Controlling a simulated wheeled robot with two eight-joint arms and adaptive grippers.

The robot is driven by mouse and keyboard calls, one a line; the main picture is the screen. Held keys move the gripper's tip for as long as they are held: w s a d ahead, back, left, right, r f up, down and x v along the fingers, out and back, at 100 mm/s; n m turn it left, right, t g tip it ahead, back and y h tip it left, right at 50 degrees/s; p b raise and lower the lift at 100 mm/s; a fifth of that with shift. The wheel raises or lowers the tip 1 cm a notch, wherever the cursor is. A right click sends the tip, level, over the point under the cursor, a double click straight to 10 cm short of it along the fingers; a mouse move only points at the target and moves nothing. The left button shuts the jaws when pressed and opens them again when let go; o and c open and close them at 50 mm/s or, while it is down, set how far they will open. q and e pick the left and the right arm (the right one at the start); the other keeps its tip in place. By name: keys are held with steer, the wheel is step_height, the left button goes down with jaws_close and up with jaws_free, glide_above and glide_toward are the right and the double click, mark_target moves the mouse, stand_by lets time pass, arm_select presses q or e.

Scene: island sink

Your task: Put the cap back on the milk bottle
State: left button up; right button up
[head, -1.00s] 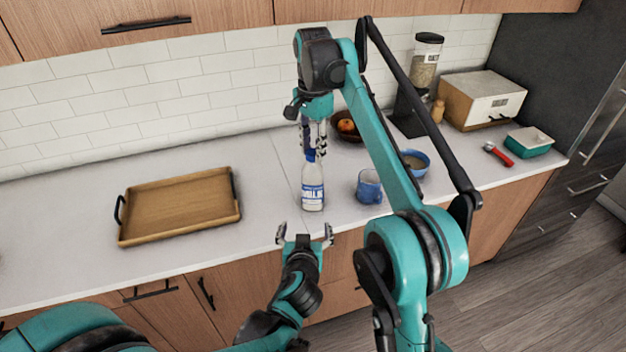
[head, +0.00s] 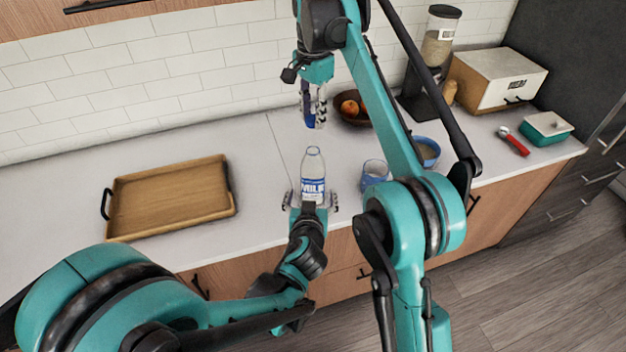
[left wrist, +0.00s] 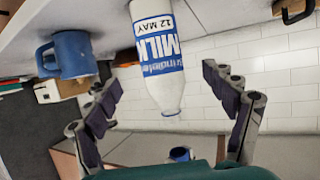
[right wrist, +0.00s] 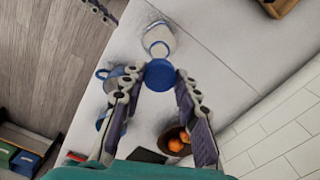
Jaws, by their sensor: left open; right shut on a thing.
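The milk bottle (head: 313,170) is clear with a blue and white label and stands upright and uncapped on the counter. It also shows upside down in the left wrist view (left wrist: 157,50). My left gripper (head: 312,202) is open, its fingers either side of the bottle's lower part in the head view; I cannot tell whether they touch it. My right gripper (head: 312,122) is shut on the blue cap (head: 308,104), above and apart from the bottle mouth. The round cap shows between its fingertips in the right wrist view (right wrist: 160,75), with the bottle (right wrist: 158,38) beyond.
A brown fruit bowl (head: 352,118) is at the back. A wooden tray (head: 170,198) lies left; the counter between tray and bottle is clear.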

arm_select(q)
steer(key=x, duration=1.1)
arm_select(e)
steer(key=shift+s, duration=0.1)
arm_select(q)
steer(key=c, duration=1.8)
arm_select(e)
glide_above(313, 145)
steer(key=shift+f, duration=2.45)
steer(key=shift+f, duration=0.1)
steer(key=shift+f, duration=0.8)
steer(key=shift+f, duration=0.55)
